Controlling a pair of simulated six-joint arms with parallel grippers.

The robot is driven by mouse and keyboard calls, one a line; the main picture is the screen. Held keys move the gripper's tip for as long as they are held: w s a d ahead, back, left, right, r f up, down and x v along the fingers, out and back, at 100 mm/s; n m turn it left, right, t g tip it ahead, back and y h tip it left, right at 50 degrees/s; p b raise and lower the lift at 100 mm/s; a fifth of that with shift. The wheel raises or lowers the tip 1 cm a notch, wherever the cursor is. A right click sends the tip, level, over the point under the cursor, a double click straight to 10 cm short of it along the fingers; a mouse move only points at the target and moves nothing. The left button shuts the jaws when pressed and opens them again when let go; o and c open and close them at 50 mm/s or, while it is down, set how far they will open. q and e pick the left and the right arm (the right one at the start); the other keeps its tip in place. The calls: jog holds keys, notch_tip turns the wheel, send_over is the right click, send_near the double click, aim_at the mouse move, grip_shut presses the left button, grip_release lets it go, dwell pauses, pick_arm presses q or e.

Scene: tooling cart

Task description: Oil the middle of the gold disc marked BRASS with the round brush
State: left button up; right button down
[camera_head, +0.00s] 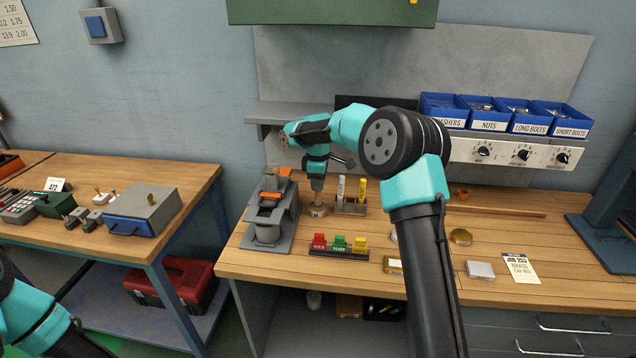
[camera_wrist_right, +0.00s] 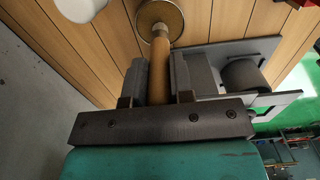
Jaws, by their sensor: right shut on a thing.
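My right gripper (camera_head: 317,185) is shut on the wooden handle of a brush (camera_wrist_right: 160,68). The handle points down between the fingers. Its lower end is at a small round dish (camera_wrist_right: 143,14), which also shows in the head view (camera_head: 319,211); the bristles cannot be made out. A round gold disc (camera_head: 461,237) lies on the right part of the bench, right of my right arm. No marking on it can be read.
A grey fixture (camera_head: 267,234) stands left of the dish. A rack of red, green and yellow blocks (camera_head: 339,248) is in front. A holder with upright tubes (camera_head: 351,206) stands just right. A silver block (camera_head: 480,270) and a card (camera_head: 521,268) lie at the right front.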

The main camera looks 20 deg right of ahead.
jog(key=shift+f, duration=0.55)
dwell(1.9)
jog(key=shift+r, duration=0.1)
jog(key=shift+r, duration=3.5)
jog(key=s+a+r+m, duration=0.3)
jog(key=s+a+m, duration=0.8)
jog(key=s, duration=0.4)
jog(key=shift+m, duration=0.4)
jog(key=shift+d+r, duration=0.1)
jog(key=shift+d, duration=0.05)
